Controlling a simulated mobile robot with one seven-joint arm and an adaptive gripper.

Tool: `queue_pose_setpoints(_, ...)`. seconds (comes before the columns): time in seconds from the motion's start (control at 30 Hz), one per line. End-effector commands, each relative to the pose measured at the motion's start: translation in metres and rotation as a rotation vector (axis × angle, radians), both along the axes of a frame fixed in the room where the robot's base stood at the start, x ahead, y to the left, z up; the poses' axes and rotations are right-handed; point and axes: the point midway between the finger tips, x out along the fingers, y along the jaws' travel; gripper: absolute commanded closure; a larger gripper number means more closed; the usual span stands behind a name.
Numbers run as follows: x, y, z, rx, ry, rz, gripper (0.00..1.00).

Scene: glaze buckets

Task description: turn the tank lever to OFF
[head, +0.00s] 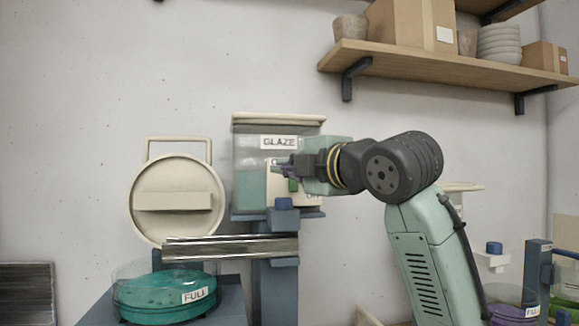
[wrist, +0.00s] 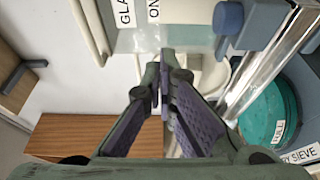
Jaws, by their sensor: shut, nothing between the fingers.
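The tank (head: 250,155) has a GLAZE label and a cream plate (head: 310,201) on its front, mostly behind my gripper. My gripper (head: 278,167) is shut and empty, its fingertips in front of this plate. In the wrist view its tips (wrist: 161,72) meet just below an ON label (wrist: 153,10). A small green block (head: 293,185) shows just below the fingers; I cannot tell if it is part of the lever. The lever and its position are not clearly visible, and no OFF label is readable. Whether the fingers touch the lever cannot be told.
A blue knob (head: 283,203) stands below the plate, above a shiny metal trough (head: 230,248). The trough reaches left over a teal bucket (head: 165,298) marked FULL. A round cream lid (head: 176,220) stands left of the tank. A loaded shelf (head: 430,68) hangs above right.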

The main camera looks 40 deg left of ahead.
Motion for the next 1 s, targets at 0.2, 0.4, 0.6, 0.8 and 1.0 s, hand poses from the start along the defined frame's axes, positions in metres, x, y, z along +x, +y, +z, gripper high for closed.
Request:
queue_pose_setpoints(0.2, 0.0, -0.001, 0.0, -0.008, -0.003, -0.002, 1.0)
queue_pose_setpoints(0.4, 0.001, 0.001, 0.001, -0.006, -0.002, -0.001, 1.0)
queue_pose_setpoints(0.6, 0.01, 0.022, 0.002, -0.007, 0.001, -0.001, 1.0)
queue_pose_setpoints(0.8, 0.024, 0.062, 0.004, -0.006, 0.001, 0.0, 1.0)
queue_pose_setpoints(1.0, 0.043, 0.09, 0.004, -0.004, 0.001, -0.004, 1.0)
